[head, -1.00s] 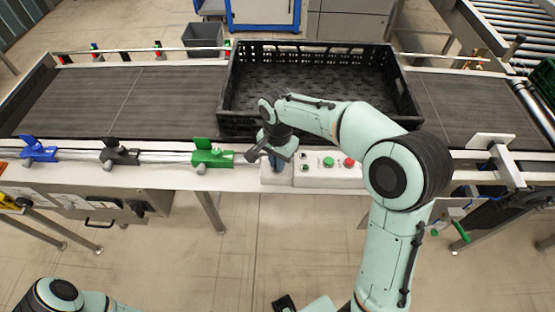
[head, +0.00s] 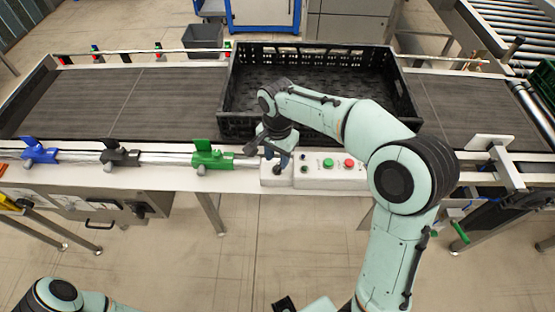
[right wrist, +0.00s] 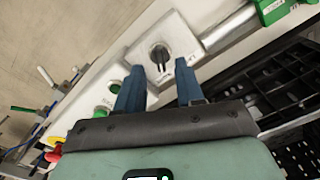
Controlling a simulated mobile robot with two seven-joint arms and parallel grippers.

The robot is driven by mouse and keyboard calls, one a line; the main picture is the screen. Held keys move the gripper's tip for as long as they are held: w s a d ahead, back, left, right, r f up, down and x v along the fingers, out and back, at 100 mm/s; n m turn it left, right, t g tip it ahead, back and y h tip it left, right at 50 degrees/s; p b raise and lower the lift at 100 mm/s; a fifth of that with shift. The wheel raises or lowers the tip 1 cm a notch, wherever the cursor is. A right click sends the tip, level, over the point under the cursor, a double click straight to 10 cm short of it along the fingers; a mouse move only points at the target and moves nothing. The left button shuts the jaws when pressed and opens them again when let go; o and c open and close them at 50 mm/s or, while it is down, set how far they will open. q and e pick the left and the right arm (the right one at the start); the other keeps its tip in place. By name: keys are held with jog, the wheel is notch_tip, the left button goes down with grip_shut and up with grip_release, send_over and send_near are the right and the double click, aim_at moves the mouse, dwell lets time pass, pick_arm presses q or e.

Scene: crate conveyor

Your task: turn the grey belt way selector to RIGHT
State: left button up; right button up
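The grey belt way selector (head: 277,170) is a small dark knob on the light control box (head: 330,183) at the front edge of the conveyor. In the right wrist view the knob (right wrist: 160,55) sits on a pale plate, just beyond and between my fingertips. The small lettering around it is too blurred to read, so I cannot tell which way it points. My right gripper (right wrist: 158,72) is open, its two blue fingers apart with nothing between them. In the head view the gripper (head: 274,154) hangs just above the selector. My left gripper is out of view.
A green button (head: 328,162) and a red button (head: 349,163) sit right of the selector. A green stop (head: 212,156), a black one (head: 119,154) and a blue one (head: 39,152) line the rail to the left. A black crate (head: 232,122) stands on the belt behind.

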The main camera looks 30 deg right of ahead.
aim_at(277, 166)
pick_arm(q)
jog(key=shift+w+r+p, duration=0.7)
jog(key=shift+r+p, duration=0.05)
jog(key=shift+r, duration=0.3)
pick_arm(e)
notch_tip(277, 166, up, 11)
jog(key=shift+f, duration=0.2)
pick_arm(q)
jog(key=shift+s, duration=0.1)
